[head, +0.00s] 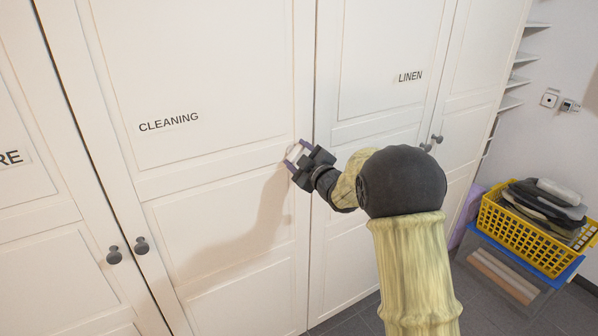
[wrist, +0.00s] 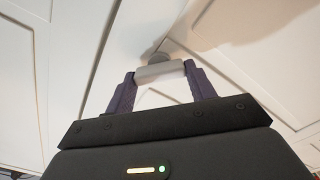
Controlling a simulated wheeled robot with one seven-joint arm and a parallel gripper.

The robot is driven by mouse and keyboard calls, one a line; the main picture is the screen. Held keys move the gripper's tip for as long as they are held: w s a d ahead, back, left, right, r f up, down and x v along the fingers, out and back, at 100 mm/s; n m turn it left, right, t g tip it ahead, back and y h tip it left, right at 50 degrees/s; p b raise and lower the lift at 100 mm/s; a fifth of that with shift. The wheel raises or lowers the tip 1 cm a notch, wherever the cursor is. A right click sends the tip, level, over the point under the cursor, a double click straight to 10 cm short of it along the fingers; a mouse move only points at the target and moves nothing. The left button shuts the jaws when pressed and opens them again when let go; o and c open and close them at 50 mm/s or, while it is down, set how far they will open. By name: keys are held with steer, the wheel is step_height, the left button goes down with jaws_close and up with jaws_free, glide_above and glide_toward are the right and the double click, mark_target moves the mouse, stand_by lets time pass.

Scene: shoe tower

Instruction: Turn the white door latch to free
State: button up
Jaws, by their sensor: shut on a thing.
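The white door latch (wrist: 158,72) is a short pale bar in front of a small round grey base, seen in the wrist view. My gripper (wrist: 161,78) is shut on the bar, with one purple finger at each end of it. In the head view my gripper (head: 297,154) is at the right edge of the CLEANING door (head: 215,85), near the seam with the LINEN door (head: 385,60). The latch (head: 294,152) shows there only as a small pale piece between the fingers, partly hidden by my gripper.
Dark round knobs (head: 141,245) sit on the doors at lower left, and others (head: 437,139) are at right. A yellow basket (head: 545,238) of folded things stands on a blue-lidded box (head: 500,275) at right. Shelves (head: 515,82) line the wall. Grey floor shows at the bottom.

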steer(key=n+b, duration=0.2)
steer(key=b, duration=0.2)
steer(key=f+n+b, duration=0.1)
steer(key=n+b, duration=0.2)
steer(key=b, duration=0.1)
steer(key=shift+a, duration=0.1)
steer(key=n+b, duration=0.2)
steer(key=b, duration=0.1)
steer(key=shift+r+n, duration=0.1)
steer(key=shift+n, duration=0.2)
steer(key=shift+r+n+b, duration=0.15)
steer(key=shift+n+b, duration=0.45)
steer(key=shift+b, duration=0.05)
steer(key=o, duration=1)
steer(key=shift+r, duration=0.1)
